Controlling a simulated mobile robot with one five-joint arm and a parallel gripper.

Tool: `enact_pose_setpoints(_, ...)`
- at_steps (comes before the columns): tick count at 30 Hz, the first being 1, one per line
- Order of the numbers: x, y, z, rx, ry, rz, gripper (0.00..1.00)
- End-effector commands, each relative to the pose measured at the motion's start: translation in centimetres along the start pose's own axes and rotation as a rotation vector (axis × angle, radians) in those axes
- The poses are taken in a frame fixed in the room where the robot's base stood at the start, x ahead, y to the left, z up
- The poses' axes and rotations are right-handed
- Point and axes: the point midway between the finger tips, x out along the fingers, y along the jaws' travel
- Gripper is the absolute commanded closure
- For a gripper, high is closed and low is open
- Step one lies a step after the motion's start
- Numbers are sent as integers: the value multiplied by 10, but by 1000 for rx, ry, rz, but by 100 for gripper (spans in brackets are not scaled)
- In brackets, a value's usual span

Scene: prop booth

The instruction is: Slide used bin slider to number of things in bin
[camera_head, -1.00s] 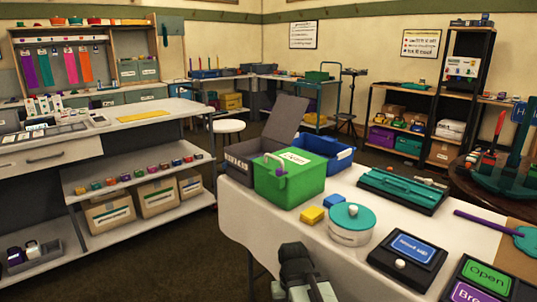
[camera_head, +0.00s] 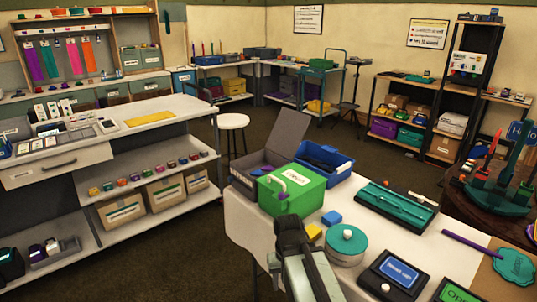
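My gripper (camera_head: 290,228) is dark and shows at the lower middle, over the near left edge of the white-covered table (camera_head: 262,232). It is seen from behind, so its fingers and whatever is between them are hidden. A grey open-lidded bin (camera_head: 243,178) stands at the table's far left, with a label too small to read. A blue open bin (camera_head: 335,160) holds something dark. A dark tray with a teal panel (camera_head: 397,205) lies to the right. I cannot tell which bin is the used bin, and I can make out no numbered slider.
A green labelled box (camera_head: 300,197), a yellow block (camera_head: 313,232), a blue block (camera_head: 331,218) and a round teal-lidded tin (camera_head: 347,244) crowd around my gripper. A dark box with a blue sign (camera_head: 397,271) is at front right. Dark floor is open left of the table.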

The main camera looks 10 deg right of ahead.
Motion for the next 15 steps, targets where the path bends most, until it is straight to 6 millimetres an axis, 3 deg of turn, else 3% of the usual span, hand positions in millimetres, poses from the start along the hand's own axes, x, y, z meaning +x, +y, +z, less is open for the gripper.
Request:
enact_pose_setpoints(1, -12, 0, 0, 0, 0, 0, 56)
enact_pose_setpoints(15, -5, 0, 0, 0, 0, 0, 56)
